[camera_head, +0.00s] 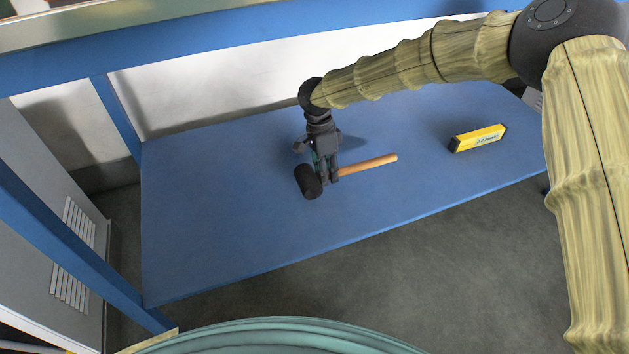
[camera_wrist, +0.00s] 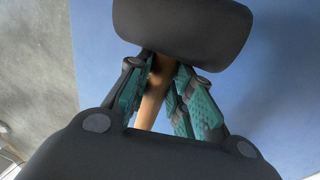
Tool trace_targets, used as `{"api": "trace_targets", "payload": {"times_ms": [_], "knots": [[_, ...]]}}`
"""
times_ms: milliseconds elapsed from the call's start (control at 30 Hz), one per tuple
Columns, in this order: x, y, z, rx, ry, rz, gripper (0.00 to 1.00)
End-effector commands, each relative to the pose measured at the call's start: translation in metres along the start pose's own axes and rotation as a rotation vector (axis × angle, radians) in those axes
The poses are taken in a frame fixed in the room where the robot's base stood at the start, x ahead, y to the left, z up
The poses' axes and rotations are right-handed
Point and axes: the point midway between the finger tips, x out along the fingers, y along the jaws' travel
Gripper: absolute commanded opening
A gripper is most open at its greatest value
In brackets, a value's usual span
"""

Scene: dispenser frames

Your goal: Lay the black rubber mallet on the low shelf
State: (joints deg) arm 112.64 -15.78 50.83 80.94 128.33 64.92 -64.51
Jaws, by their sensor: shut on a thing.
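The black rubber mallet has a black head (camera_head: 309,181) and a light wooden handle (camera_head: 370,165). My gripper (camera_head: 327,178) is shut on the handle close to the head. In the wrist view the teal finger pads (camera_wrist: 158,98) close on the wooden handle, with the mallet's black head (camera_wrist: 185,28) just beyond them. The mallet is over the middle of the blue low shelf (camera_head: 220,230), with its handle pointing right. I cannot tell whether it touches the shelf or is slightly above it.
A yellow box-like item (camera_head: 478,138) lies on the right part of the shelf. A blue upper beam (camera_head: 200,50) runs above, and a blue post (camera_head: 117,115) stands at the left. The shelf's left and front areas are clear.

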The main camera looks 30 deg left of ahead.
Motion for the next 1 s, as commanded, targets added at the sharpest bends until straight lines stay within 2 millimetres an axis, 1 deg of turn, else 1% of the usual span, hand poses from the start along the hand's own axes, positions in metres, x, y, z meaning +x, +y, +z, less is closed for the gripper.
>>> {"api": "trace_targets", "payload": {"times_ms": [33, 200, 433, 533, 700, 800, 900, 1000], "knots": [[0.002, -0.008, 0.005, 0.0, 0.002, -0.001, 0.0], [-0.002, -0.024, 0.015, 0.0, 0.002, -0.002, 0.0], [-0.004, -0.03, 0.021, -0.001, 0.0, -0.001, 0.0], [-0.003, -0.036, 0.025, -0.003, 0.002, -0.001, 0.0], [0.018, -0.039, 0.025, -0.002, 0.003, 0.0, 0.0], [0.026, -0.041, 0.025, -0.002, 0.002, 0.0, 0.0], [0.03, -0.041, 0.025, -0.002, 0.001, -0.001, 0.0], [0.029, -0.041, 0.026, -0.001, 0.0, -0.001, 0.0]]}}
